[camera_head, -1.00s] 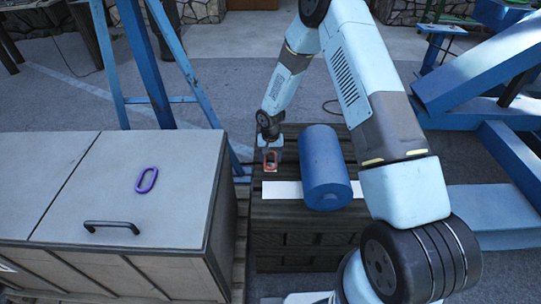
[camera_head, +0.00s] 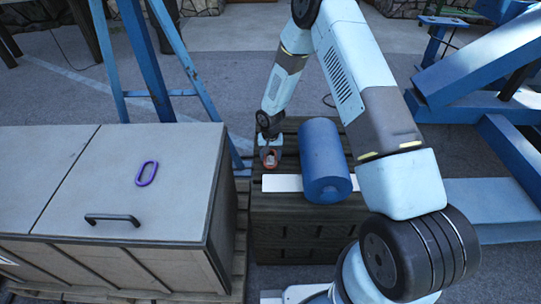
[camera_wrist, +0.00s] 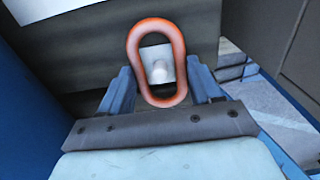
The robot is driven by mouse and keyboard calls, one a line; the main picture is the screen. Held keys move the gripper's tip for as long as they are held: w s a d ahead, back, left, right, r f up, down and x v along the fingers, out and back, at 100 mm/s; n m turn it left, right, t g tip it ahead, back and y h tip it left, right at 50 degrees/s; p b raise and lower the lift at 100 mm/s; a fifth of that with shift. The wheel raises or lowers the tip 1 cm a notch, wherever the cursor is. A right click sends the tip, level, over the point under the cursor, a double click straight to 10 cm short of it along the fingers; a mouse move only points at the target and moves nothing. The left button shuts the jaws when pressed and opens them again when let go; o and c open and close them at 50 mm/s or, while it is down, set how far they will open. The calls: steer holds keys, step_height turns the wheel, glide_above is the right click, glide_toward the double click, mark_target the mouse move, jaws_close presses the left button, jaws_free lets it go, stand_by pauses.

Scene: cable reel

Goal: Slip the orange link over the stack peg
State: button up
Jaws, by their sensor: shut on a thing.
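The orange link (camera_wrist: 178,42) is an elongated ring, held between the two blue fingers of my gripper (camera_wrist: 160,72) in the wrist view. Through its opening I see a pale square plate with a light round stub (camera_wrist: 160,70), which looks like the peg seen end-on. I cannot tell whether the link is around the peg or only in line with it. In the head view, my gripper (camera_head: 268,147) is low over the left part of the dark slatted crate, with the link (camera_head: 270,160) small and partly hidden at its tip.
A blue cylinder (camera_head: 325,160) lies on the dark crate (camera_head: 290,237), just right of my gripper. A white strip (camera_head: 281,183) lies in front. A purple link (camera_head: 146,174) lies on the grey cabinet (camera_head: 60,190) at left, near its black handle (camera_head: 112,218). A blue frame stands behind.

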steer(key=shift+f, duration=0.3)
steer(key=o, duration=1.5)
steer(key=shift+c, duration=0.2)
steer(key=shift+r, duration=0.1)
steer(key=s+d+r+t, duration=0.1)
steer(key=d+r, duration=0.2)
steer(key=r, duration=1.2)
steer(key=s+d+r+t, duration=0.1)
steer(key=d+r, duration=0.3)
steer(key=r, duration=1.2)
steer(key=s+d+r, duration=0.3)
steer(key=s+r, duration=0.1)
steer(key=r, duration=0.3)
steer(key=s+d+r, duration=0.3)
steer(key=r, duration=0.3)
steer(key=s+d+r+t, duration=0.1)
steer(key=s+r, duration=0.3)
steer(key=s, duration=0.4)
steer(key=s+d+r+t, duration=0.1)
steer(key=s+d+r, duration=0.3)
steer(key=s, duration=0.4)
steer(key=s+d+r+t, duration=0.1)
steer(key=s+d+r, duration=0.2)
steer(key=s, duration=0.6)
steer(key=shift+r+t, duration=0.3)
steer(key=shift+r, duration=0.3)
